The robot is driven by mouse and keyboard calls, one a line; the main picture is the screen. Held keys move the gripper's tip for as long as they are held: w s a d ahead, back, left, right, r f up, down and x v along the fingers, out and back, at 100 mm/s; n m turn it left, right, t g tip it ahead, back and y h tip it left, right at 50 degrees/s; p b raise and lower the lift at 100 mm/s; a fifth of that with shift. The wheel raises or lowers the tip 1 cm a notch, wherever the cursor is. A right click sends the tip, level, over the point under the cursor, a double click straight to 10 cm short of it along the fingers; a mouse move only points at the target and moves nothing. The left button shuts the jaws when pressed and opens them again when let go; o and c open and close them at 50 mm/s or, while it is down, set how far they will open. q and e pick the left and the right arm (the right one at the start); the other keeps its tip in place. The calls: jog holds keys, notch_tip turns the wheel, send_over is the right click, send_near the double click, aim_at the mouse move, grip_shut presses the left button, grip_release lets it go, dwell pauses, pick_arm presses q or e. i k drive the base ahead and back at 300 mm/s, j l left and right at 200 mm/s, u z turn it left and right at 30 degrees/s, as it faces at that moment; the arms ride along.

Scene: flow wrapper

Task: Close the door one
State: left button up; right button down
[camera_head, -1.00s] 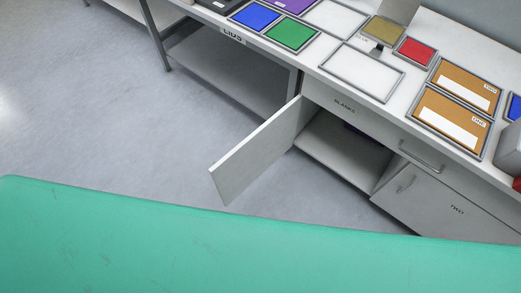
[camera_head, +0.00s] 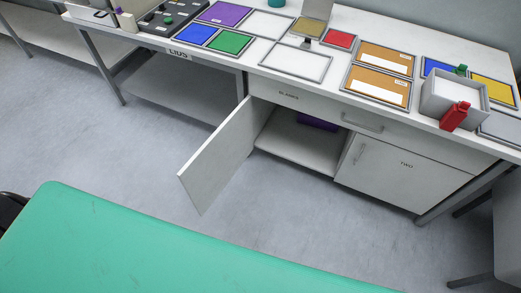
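A white cabinet door (camera_head: 222,152) stands wide open under the white bench. It swings out to the left and toward me, and its inner or outer label cannot be seen. The cabinet opening beside it shows a shelf (camera_head: 300,143) with a purple item (camera_head: 317,122) inside. The neighbouring door marked TWO (camera_head: 400,178) is shut. Neither of my grippers is in view.
A green surface (camera_head: 150,245) fills the lower foreground. The bench top (camera_head: 390,48) carries coloured trays, a grey box (camera_head: 452,98) and a red object (camera_head: 454,116). A drawer (camera_head: 310,103) above the opening is shut. Grey floor (camera_head: 110,150) lies clear between the green surface and the bench.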

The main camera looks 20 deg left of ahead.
aim_at(204, 177)
jog(key=j+z, duration=0.3)
jog(key=z, duration=0.15)
jog(key=j+z, duration=0.7)
jog(key=z, duration=0.15)
jog(key=k+j, duration=0.1)
jog(key=j, duration=0.35)
jog(key=k+j, duration=0.1)
jog(key=j, duration=0.35)
jog(key=k+j, duration=0.15)
jog(key=j, duration=0.3)
jog(key=k+j, duration=0.1)
jog(key=j, duration=0.35)
jog(key=k+j, duration=0.1)
jog(key=j, duration=0.35)
jog(key=k+j, duration=0.1)
jog(key=j, duration=0.35)
jog(key=k+j, duration=0.1)
jog(key=j, duration=0.35)
jog(key=k+j+z, duration=0.25)
jog(key=k+j, duration=0.3)
jog(key=j, duration=0.1)
